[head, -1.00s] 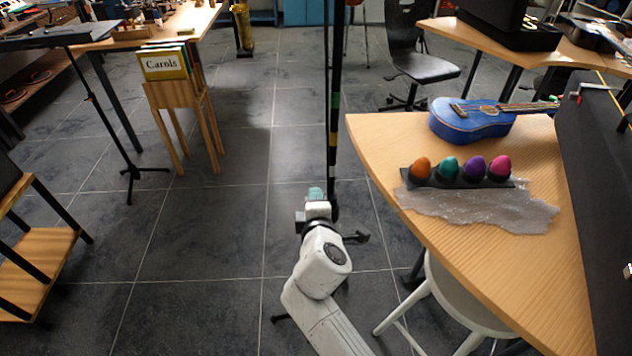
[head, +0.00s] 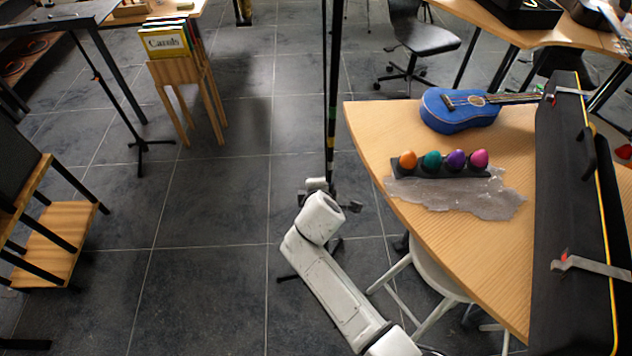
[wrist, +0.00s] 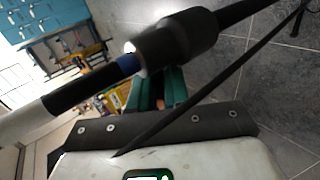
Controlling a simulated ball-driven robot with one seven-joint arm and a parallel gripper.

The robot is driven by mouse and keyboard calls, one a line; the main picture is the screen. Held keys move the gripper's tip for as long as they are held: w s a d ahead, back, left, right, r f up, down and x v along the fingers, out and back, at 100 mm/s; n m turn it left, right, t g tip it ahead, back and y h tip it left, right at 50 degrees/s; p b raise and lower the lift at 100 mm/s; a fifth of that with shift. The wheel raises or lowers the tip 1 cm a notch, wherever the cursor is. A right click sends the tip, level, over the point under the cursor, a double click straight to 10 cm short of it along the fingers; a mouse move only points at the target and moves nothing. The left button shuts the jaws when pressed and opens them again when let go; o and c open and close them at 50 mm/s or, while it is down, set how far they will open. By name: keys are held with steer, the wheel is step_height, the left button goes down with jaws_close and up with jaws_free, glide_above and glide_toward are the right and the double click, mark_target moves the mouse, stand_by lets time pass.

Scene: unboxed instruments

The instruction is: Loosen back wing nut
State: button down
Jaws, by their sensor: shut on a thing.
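A tall thin black stand pole (head: 333,90) with coloured bands rises from the floor in the head view. Its dark collar (wrist: 180,42) fills the upper middle of the wrist view, with a black tube and a blue band to its left. My gripper (wrist: 158,84) has two teal fingers just below the collar, shut on a small part there, which appears to be the back wing nut. The collar covers the fingertips, so the nut's shape and angle are hidden.
A wooden table (head: 470,262) at right holds a blue ukulele (head: 458,110), several coloured egg shakers and a long black case (head: 565,230). A white stool (head: 440,275) stands under its edge. A black music stand (head: 115,110) stands at left. The tiled floor between is clear.

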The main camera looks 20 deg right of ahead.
steer(key=shift+a, duration=0.4)
steer(key=c, duration=1.2)
jaws_free()
steer(key=shift+w+r, duration=0.1)
steer(key=shift+w, duration=0.05)
steer(key=shift+o, duration=0.2)
steer(key=shift+a, duration=0.15)
steer(key=shift+d, duration=0.2)
steer(key=p+v, duration=0.1)
steer(key=v, duration=1)
steer(key=shift+o, duration=0.3)
